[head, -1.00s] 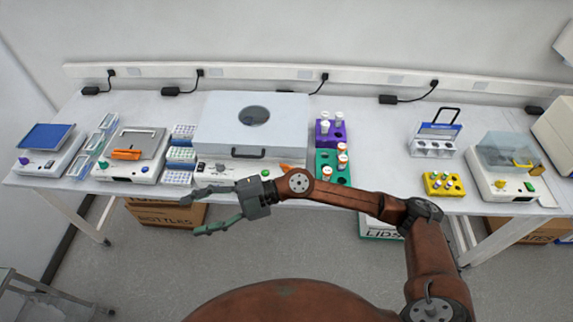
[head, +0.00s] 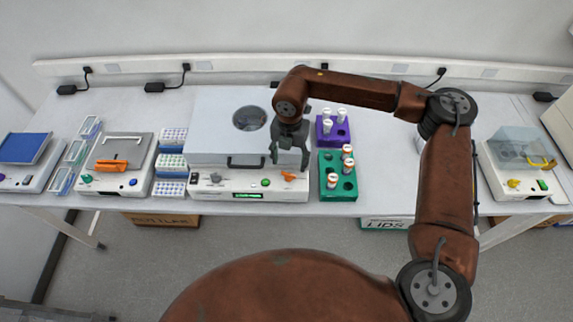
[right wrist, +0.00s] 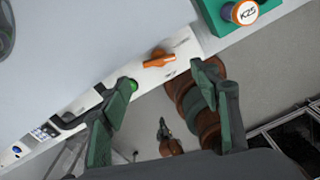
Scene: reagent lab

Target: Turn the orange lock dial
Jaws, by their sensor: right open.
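The orange lock dial (head: 288,176) sits at the right end of the front panel of the white lidded machine (head: 212,150). In the right wrist view, the dial (right wrist: 158,59) shows as an orange bar-shaped knob on the white panel, with a green button (right wrist: 133,85) beside it. My right gripper (head: 290,158) points down in front of the machine, above the dial, with its fingers spread and empty. In the right wrist view, the dial lies beyond the gap between the fingertips (right wrist: 168,80), apart from both. My left gripper is out of view.
A green rack (head: 338,190) with capped vials stands just right of the panel, with a purple rack (head: 333,138) behind it. Another machine, with an orange handle (head: 110,165), is further left. Bench right of the racks is partly hidden by my arm.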

